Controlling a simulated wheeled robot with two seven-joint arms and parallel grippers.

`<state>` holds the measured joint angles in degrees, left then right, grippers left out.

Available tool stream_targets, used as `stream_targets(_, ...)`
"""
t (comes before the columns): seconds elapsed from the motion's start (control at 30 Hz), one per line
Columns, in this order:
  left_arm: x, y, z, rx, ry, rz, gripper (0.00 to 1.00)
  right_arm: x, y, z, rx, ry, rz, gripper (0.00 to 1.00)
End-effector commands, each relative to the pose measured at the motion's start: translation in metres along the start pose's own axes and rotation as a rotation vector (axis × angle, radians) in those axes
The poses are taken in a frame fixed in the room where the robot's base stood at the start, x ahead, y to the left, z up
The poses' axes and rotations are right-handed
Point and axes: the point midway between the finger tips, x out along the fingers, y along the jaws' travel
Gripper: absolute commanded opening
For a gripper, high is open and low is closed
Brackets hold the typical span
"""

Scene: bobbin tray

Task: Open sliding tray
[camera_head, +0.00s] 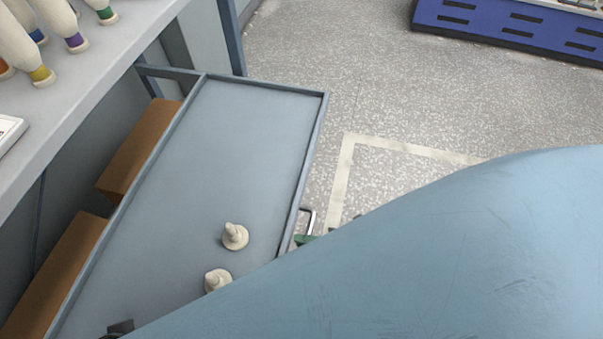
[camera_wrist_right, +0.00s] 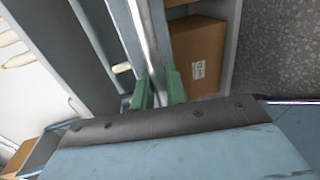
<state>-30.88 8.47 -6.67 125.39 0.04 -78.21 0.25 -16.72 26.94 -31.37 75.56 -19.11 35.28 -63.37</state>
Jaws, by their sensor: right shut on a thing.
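The sliding tray (camera_head: 215,150) is a blue-grey, shallow-rimmed tray. It stands well out from under the white shelf on the left. A metal handle (camera_head: 307,218) shows on its right-hand front edge. My right gripper (camera_head: 304,239) is mostly hidden behind my large blue arm; only a bit of green finger shows beside the handle. In the right wrist view, the green fingers of my right gripper (camera_wrist_right: 160,92) are closed around the bright metal handle bar (camera_wrist_right: 146,45). Two cream bobbins (camera_head: 234,237) stand on the tray near my arm. My left gripper is not recognisable in view.
Several cream bobbins with coloured bands (camera_head: 75,40) stand on the shelf (camera_head: 90,95). Brown boxes (camera_head: 140,150) sit below, beside the tray. A blue slotted unit (camera_head: 510,22) is at the back right. The speckled floor with a pale marking (camera_head: 340,185) is open beyond the tray.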

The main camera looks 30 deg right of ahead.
Motion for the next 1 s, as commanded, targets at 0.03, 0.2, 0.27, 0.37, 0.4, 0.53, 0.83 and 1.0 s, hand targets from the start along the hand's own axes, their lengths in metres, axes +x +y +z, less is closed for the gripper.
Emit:
stream_targets(0.03, 0.000, 0.000, 0.000, 0.000, 0.000, 0.000, 0.36, -0.001, 0.000, 0.003, -0.001, -0.004, -0.002, 0.00)
stream_targets(0.2, 0.000, 0.000, 0.000, 0.000, 0.000, 0.000, 0.36, -0.001, 0.000, 0.003, 0.000, -0.003, -0.002, 0.00)
stream_targets(0.27, 0.000, 0.000, 0.000, 0.000, 0.000, 0.000, 0.36, -0.001, 0.000, 0.003, 0.000, -0.003, -0.002, 0.00)
stream_targets(0.37, 0.000, 0.000, 0.000, 0.000, 0.000, 0.000, 0.36, -0.001, 0.000, 0.003, 0.000, -0.004, -0.002, 0.00)
stream_targets(0.4, 0.000, 0.000, 0.000, 0.000, 0.000, 0.000, 0.36, -0.001, 0.000, 0.003, 0.000, -0.004, -0.002, 0.19)
stream_targets(0.53, 0.000, 0.000, 0.000, 0.000, 0.000, 0.000, 0.36, -0.001, 0.000, 0.002, 0.000, -0.002, -0.001, 0.32)
stream_targets(0.83, -0.001, 0.000, 0.000, 0.000, 0.000, 0.000, 0.36, -0.003, 0.000, 0.002, 0.000, 0.001, -0.001, 0.32)
stream_targets(1.0, 0.011, -0.005, 0.003, 0.004, -0.010, -0.008, 0.36, -0.017, 0.003, 0.008, -0.003, 0.010, -0.003, 0.32)
